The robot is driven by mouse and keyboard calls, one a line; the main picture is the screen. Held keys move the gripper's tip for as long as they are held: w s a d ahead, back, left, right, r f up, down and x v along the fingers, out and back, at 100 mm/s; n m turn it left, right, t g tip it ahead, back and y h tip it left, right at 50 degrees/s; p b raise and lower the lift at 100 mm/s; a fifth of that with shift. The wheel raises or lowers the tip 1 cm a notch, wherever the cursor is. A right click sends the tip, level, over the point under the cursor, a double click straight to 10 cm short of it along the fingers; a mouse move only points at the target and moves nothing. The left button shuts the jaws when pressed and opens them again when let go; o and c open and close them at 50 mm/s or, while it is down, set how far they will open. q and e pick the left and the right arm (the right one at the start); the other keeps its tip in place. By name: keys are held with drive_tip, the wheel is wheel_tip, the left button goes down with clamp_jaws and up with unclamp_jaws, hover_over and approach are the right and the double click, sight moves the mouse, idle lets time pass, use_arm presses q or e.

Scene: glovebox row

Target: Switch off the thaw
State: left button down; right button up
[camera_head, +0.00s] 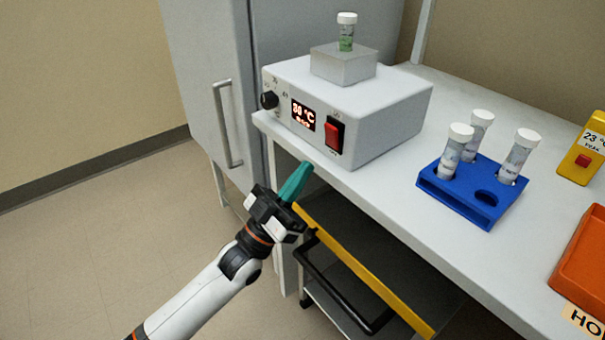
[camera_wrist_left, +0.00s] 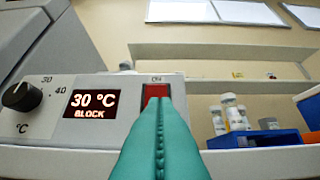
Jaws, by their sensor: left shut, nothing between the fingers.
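The thaw unit (camera_head: 385,108) is a white box on the bench with a dark knob (camera_head: 269,99), a lit display (camera_head: 303,114) and a red rocker switch (camera_head: 334,135) on its front. In the left wrist view the display (camera_wrist_left: 91,104) reads 30 °C BLOCK, and the red switch (camera_wrist_left: 157,91) shows just above the fingertips, its lower part hidden. A capped vial with green contents (camera_head: 346,38) stands on the block (camera_head: 343,66) on top. My left gripper (camera_head: 297,181) is shut and empty, with teal fingers, below and in front of the switch, apart from it. My right gripper is not in view.
A blue rack (camera_head: 457,195) with white-capped tubes (camera_head: 519,155) stands right of the unit. A yellow device (camera_head: 586,150) and an orange tray (camera_head: 583,262) are further right. The bench edge and a yellow-edged drawer (camera_head: 365,275) lie beside my arm.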

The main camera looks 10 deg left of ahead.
use_arm(q)
drive_tip(key=s+a+f+b, duration=0.1)
drive_tip(key=s+a+f, duration=0.2)
drive_tip(key=f, duration=0.5)
drive_tip(key=shift+s, duration=0.35)
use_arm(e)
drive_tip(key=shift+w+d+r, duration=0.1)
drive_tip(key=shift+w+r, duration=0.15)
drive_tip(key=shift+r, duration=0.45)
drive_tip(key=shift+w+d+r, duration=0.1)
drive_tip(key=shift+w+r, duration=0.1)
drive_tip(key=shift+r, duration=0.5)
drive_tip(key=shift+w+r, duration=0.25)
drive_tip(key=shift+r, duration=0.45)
use_arm(q)
drive_tip(key=shift+f, duration=0.15)
